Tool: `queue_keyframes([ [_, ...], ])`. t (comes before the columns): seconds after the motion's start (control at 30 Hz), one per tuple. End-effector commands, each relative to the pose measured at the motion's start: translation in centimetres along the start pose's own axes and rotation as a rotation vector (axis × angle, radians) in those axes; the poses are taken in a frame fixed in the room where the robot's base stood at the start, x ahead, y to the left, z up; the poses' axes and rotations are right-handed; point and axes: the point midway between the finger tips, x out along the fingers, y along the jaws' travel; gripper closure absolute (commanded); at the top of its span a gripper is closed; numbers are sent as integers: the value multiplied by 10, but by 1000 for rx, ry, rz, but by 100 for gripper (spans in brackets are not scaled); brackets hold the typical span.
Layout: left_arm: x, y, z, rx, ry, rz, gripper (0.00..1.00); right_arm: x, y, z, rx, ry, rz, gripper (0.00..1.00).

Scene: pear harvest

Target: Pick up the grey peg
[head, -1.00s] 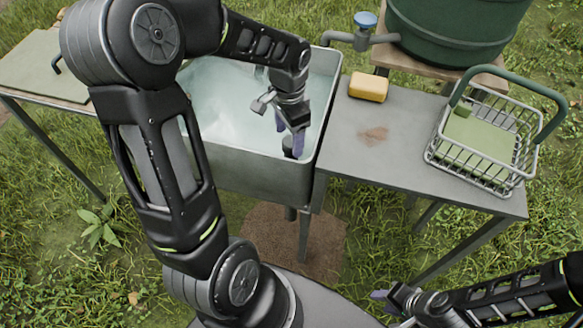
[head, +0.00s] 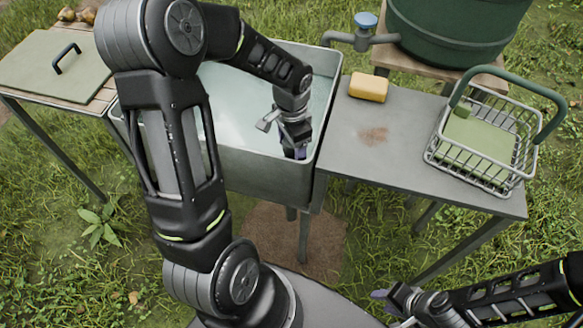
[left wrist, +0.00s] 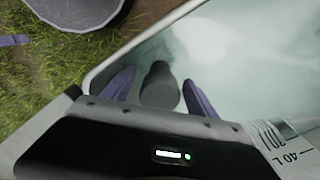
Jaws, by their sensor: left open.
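The grey peg (left wrist: 160,88) is a dark, rounded upright piece in the sink near its wall. In the left wrist view it stands between the two purple fingers of my left gripper (left wrist: 159,78), with a gap visible on each side. My left gripper (head: 295,150) is open and low inside the sink's front right corner in the head view, where it hides the peg. My right gripper (head: 388,297) is at the bottom of the head view, away from the sink; its finger opening is not clear.
The metal sink (head: 262,172) holds pale water. On the grey table (head: 420,130) to its right are a yellow sponge (head: 368,87) and a wire basket (head: 478,170). A tap (head: 362,36) reaches over the sink from a green barrel (head: 455,30).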

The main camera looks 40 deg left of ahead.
Motion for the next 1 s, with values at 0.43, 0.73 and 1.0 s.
queue_keyframes([
  [0.43, 0, 0, 0, 0, 0, 0, 45, 0, 0, 0, 0, 0, 0, 64],
  [0.73, 0, 0, 0, 0, 0, 0, 70, 0, 0, 0, 0, 0, 0, 64],
  [1.0, 0, 0, 0, 0, 0, 0, 92, 0, 0, 0, 0, 0, 0, 64],
])
